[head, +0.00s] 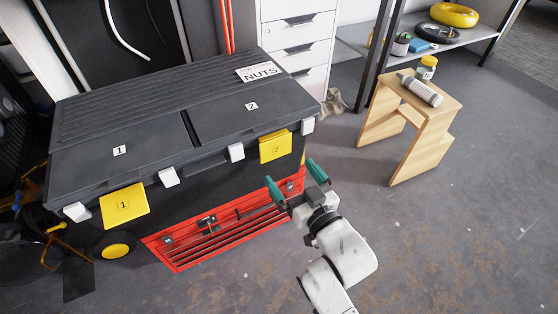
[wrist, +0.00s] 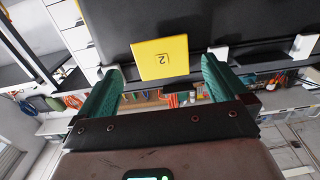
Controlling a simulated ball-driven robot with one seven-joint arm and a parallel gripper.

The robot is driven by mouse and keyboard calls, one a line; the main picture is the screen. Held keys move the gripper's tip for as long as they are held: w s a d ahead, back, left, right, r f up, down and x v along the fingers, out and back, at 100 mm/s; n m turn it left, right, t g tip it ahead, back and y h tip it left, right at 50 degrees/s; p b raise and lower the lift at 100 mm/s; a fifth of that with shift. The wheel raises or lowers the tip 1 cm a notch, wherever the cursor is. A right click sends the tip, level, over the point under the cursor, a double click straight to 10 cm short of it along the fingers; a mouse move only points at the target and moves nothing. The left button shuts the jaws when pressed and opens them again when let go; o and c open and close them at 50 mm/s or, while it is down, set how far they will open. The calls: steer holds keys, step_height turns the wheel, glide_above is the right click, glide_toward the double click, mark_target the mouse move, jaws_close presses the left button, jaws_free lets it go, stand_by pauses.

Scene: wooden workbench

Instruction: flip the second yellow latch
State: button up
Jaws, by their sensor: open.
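The second yellow latch (head: 276,147), marked 2, sits on the front face of the black chest (head: 200,80), near its right end. In the wrist view the same latch (wrist: 160,58) shows ahead of my gripper, between and beyond the fingertips. The first yellow latch (head: 124,205), marked 1, is at the chest's left end. My gripper (head: 296,178) has green fingers spread apart with nothing between them. It is in front of the chest, below and right of the second latch, and appears apart from it. The fingers also show in the wrist view (wrist: 162,82).
White clips (head: 236,152) stand beside the latches. A red slotted panel (head: 215,235) is low on the chest's front. A wooden step stool (head: 425,115) with a bottle and jar stands at right. White drawers (head: 298,35) are behind. The floor at right is open.

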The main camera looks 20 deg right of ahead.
mark_target(276, 154)
steer(key=w+b, duration=0.1)
steer(key=w, duration=0.2)
steer(key=w+b, duration=0.1)
steer(key=w, duration=0.2)
steer(key=shift+w+a, duration=0.2)
steer(key=shift+w, duration=0.2)
steer(key=c, duration=0.8)
